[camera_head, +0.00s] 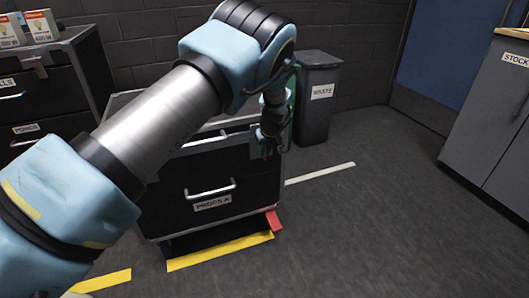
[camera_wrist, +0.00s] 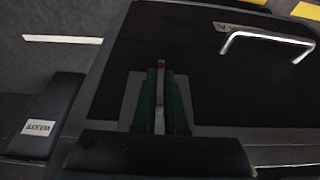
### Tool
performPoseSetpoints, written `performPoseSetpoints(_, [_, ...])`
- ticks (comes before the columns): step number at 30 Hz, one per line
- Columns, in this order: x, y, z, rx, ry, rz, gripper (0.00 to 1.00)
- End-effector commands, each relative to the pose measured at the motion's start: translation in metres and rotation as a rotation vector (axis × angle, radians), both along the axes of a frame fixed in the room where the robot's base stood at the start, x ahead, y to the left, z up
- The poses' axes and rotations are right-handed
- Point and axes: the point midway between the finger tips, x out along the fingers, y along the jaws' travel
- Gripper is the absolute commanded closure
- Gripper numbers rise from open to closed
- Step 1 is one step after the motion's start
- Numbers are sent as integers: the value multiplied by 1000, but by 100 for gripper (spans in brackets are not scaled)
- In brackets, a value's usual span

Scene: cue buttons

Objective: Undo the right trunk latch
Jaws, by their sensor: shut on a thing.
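The trunk is a dark case with grey edges, its black front (camera_head: 220,180) facing me and labelled "PROPS A". It also fills much of the wrist view (camera_wrist: 200,70). My gripper (camera_head: 268,150) is at the upper right of that front. In the wrist view my green fingers (camera_wrist: 163,105) are shut on the right latch, a narrow pale lever with a red tip (camera_wrist: 161,65). A grey latch plate (camera_wrist: 131,100) shows behind the fingers. Most of the lever is hidden between the fingers. My arm covers the trunk's upper left, so no left latch is visible.
A silver handle (camera_head: 210,188) sticks out from the trunk front. A dark waste bin (camera_head: 318,100) stands behind at the right. Drawers (camera_head: 50,90) stand at the left and a grey stock cabinet (camera_head: 495,120) at the right.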

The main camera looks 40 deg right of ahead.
Motion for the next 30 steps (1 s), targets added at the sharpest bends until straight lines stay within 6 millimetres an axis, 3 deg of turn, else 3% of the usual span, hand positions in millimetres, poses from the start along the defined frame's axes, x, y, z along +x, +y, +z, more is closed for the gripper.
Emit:
performPoseSetpoints(11, [3, -2, 2, -4, -8, -3, 100])
performPoseSetpoints(12, [3, -2, 2, -4, -8, -3, 89])
performPoseSetpoints(20, [3, -1, 2, -1, -7, -1, 60])
performPoseSetpoints(30, [-1, 0, 7, 0, -4, -2, 60])
